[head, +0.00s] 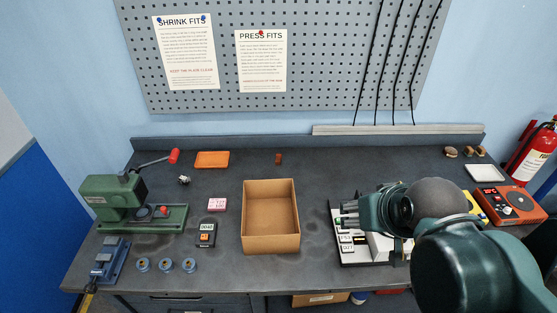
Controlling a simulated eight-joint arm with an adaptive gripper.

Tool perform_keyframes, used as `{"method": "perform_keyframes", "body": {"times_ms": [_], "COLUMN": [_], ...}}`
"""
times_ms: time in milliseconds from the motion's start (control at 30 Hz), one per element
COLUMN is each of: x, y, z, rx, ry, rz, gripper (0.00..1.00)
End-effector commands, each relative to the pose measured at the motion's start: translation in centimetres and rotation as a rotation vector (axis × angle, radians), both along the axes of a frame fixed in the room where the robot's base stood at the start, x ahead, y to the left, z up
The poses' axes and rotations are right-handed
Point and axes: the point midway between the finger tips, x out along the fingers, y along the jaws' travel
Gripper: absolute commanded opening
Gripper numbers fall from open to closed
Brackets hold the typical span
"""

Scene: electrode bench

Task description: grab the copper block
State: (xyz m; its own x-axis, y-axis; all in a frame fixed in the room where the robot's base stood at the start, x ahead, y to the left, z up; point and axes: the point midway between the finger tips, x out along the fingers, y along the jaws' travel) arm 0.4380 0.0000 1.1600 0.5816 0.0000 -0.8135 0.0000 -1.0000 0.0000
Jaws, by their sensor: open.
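A small reddish-brown block (278,158), copper-like in colour, stands on the bench top behind the open cardboard box, near the back edge. Its fine detail is too small to tell. My gripper (347,213) is open and its fingers point left, over or in front of a white rack with labelled cells at the right. It is to the right of the cardboard box and well apart from the block, nearer the front. Nothing shows between its fingers. My arm hides part of the bench at the right.
The open cardboard box (247,246) looks empty and stands between the block and the bench's front edge. An orange tray (212,160) lies left of the block. A green press (113,200) stands far left, a red hotplate (511,205) far right.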

Motion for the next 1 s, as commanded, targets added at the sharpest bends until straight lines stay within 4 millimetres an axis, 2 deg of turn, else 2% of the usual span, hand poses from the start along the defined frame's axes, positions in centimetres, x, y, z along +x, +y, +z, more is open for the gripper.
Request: {"method": "perform_keyframes", "body": {"times_ms": [267, 467, 1000], "x": [0.3, 1.7, 9.3], "y": [0.1, 0.3, 1.8], "z": [0.2, 1.3, 4.9], "rx": [-0.004, -0.023, -0.118], "ry": [0.004, 0.020, 0.109], "rz": [0.008, 0.041, 0.220], "gripper": [0.48, 0.48, 0.48]}}
